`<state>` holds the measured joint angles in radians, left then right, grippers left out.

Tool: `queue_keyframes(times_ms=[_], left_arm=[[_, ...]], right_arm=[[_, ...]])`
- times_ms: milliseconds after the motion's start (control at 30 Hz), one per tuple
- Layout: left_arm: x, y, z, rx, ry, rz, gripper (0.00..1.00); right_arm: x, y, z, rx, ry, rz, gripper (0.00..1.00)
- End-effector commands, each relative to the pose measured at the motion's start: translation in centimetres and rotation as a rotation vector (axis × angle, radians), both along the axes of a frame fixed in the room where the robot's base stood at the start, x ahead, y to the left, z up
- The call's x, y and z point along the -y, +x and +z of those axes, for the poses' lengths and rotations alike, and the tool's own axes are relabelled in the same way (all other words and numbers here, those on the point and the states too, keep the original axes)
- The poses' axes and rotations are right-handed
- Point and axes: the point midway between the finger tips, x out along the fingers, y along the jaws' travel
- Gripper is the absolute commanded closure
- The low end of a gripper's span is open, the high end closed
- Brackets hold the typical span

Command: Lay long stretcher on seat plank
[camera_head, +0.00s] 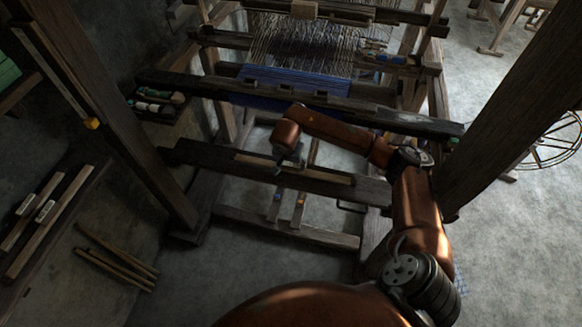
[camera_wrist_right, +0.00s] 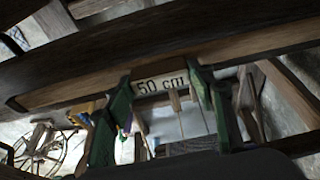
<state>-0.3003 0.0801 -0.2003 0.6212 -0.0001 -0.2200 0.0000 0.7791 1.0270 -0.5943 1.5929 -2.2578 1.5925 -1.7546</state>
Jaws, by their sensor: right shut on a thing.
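The long stretcher is a brown wooden bar that shows as a paler strip (camera_head: 329,176) along the dark seat plank (camera_head: 220,161) in the head view. In the right wrist view the stretcher (camera_wrist_right: 250,42) bears a white "50 cm" label. My right gripper (camera_head: 287,163) is over the plank, shut on the stretcher near its middle. Its green fingers (camera_wrist_right: 160,88) stand on either side of the label. The stretcher runs roughly parallel to the plank and is on it or just above it; I cannot tell which. My left gripper is out of view.
The blue cloth (camera_head: 290,82) and loom beams stand behind the plank. Dark posts rise at left (camera_head: 135,130) and right (camera_head: 510,105). Labelled bars (camera_head: 48,222) lie at far left; several sticks (camera_head: 115,262) lie on the floor. A small shuttle tray (camera_head: 155,103) sits at left.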

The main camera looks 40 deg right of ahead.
Motion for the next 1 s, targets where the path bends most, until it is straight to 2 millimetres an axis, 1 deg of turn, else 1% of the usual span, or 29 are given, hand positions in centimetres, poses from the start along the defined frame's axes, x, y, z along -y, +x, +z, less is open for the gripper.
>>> queue_keyframes(times_ms=[33,100,367,467,500,733,1000], left_arm=[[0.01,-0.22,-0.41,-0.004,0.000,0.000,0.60],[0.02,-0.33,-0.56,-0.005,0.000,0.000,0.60],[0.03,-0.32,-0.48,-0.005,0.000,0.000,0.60],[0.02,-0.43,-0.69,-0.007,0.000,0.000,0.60],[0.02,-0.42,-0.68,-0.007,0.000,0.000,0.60],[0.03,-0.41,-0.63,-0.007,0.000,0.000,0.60],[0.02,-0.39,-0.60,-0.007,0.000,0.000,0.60]], right_arm=[[-0.19,-0.17,-1.38,-0.006,0.003,0.001,0.80],[-0.13,-0.10,-1.97,-0.004,0.002,0.002,0.80],[-0.06,-0.05,-1.90,-0.002,0.000,0.002,0.80],[-0.06,-0.05,-2.22,-0.002,0.000,0.002,0.80],[-0.07,-0.08,-2.25,-0.003,-0.001,0.001,0.49],[-0.09,-0.08,-2.18,-0.002,0.000,0.002,0.33],[-0.10,-0.09,-2.13,-0.002,0.001,0.002,0.32]])
